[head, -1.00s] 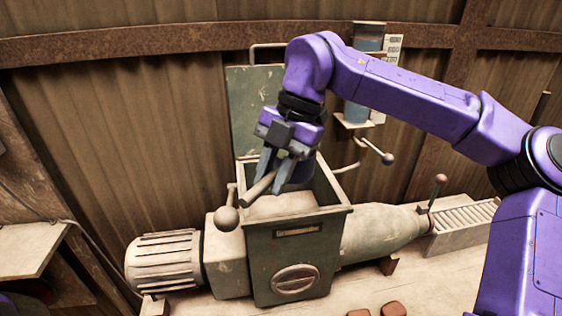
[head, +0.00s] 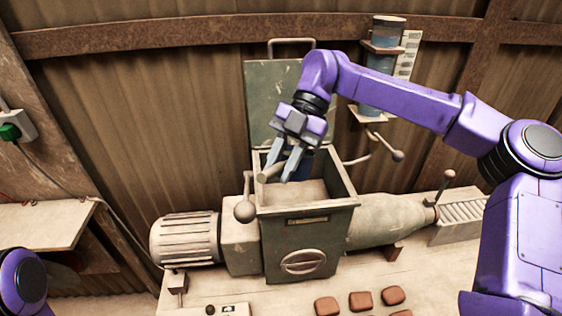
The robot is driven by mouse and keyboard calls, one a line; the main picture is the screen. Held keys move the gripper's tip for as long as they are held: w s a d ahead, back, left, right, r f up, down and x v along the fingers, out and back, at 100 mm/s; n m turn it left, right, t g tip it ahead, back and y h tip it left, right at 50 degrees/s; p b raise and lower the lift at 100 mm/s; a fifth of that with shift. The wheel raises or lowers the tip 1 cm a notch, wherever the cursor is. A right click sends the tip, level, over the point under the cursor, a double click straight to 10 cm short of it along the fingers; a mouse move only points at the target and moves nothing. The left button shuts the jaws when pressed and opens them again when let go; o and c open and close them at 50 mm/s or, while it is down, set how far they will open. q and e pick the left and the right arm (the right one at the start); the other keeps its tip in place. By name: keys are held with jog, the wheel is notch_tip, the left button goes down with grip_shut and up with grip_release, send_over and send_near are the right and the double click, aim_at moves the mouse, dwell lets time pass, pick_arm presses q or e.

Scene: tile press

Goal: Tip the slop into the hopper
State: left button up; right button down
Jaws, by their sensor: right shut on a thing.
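The green hopper (head: 310,226) stands open in the middle of the head view, its lid (head: 262,105) raised behind it. Pale beige material (head: 305,192) shows inside its mouth; I cannot tell whether it is slop or clay. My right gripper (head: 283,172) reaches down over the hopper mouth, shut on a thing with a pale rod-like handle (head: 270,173). A dark blue part (head: 305,166) shows behind the fingers; I cannot tell whether it belongs to the held thing. The rest of the held thing and any slop in it are hidden. My left gripper is out of view.
A ribbed motor (head: 185,238) joins the hopper's left side and a tapered barrel (head: 388,220) its right. Several red-brown tiles (head: 360,300) lie in front. A water tube (head: 382,75) hangs on the wall.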

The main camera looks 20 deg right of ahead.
jog(key=r+p, duration=0.1)
jog(key=r+g+y+p, duration=0.1)
jog(key=w+d+r+g+y+p, duration=0.1)
jog(key=p, duration=0.1)
jog(key=shift+r, duration=0.25)
jog(key=shift+w+d+r+g+y+p, duration=0.3)
jog(key=shift+r+y+p, duration=0.1)
jog(key=shift+r+y, duration=0.2)
jog(key=shift+w+d+r+m+g+y, duration=0.1)
jog(key=shift+w+d+m+g+y, duration=0.1)
jog(key=shift+m+g+y, duration=0.1)
jog(key=shift+w+d+r+m+g+y, duration=0.3)
jog(key=shift+w+d+r+g+y, duration=0.9)
jog(key=shift+r+y, duration=0.25)
